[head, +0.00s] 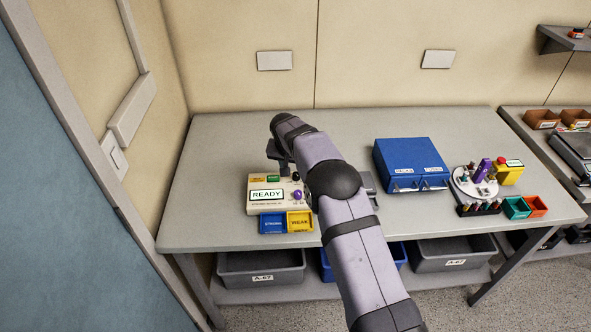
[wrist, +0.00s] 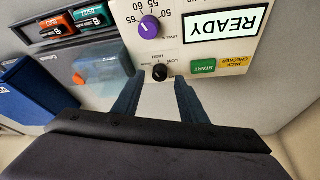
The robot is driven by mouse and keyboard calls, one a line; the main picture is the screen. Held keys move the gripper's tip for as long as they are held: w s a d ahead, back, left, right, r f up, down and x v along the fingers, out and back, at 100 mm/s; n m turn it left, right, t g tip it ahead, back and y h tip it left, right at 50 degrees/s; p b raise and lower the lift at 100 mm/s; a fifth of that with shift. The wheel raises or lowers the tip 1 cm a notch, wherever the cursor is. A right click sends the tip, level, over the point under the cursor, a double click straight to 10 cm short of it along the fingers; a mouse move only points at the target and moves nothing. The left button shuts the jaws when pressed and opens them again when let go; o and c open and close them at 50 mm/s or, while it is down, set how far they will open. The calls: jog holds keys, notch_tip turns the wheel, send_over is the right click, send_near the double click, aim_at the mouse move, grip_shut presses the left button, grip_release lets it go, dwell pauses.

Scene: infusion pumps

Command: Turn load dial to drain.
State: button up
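A cream device (head: 262,208) with a lit READY screen (wrist: 225,22) stands at the left of the bench. In the wrist view its panel appears upside down. A small black knob (wrist: 160,72) sits there, with small labels around it, one seeming to read LOAD; I cannot read its setting. A purple knob (wrist: 149,27) marked LEVEL, with numbers around it, is farther along the panel. My gripper (wrist: 158,84) is open, its two fingers pointing at the panel on either side of the black knob's line; contact cannot be told.
A green START button (wrist: 203,67) lies close right of the black knob. A grey unit with an orange knob (wrist: 79,79) and a blue box (wrist: 35,92) lie to the left. Blue and yellow bins (head: 272,223) stand before the device. A blue case (head: 408,160) is farther right.

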aim_at(296, 176)
jog(key=shift+p+x, duration=0.35)
jog(key=shift+x, duration=0.85)
jog(key=shift+c, duration=0.4)
grip_shut()
jog(key=shift+d+n, duration=0.1)
jog(key=shift+n, duration=0.2)
jog(key=n+y+b, duration=0.1)
jog(key=n, duration=0.1)
jog(key=shift+d+n+b, duration=0.1)
jog(key=shift+n+b, duration=0.2)
jog(key=shift+d+n+y+b, duration=0.1)
jog(key=shift+n+y+b, duration=0.7)
jog(key=shift+n, duration=1.2)
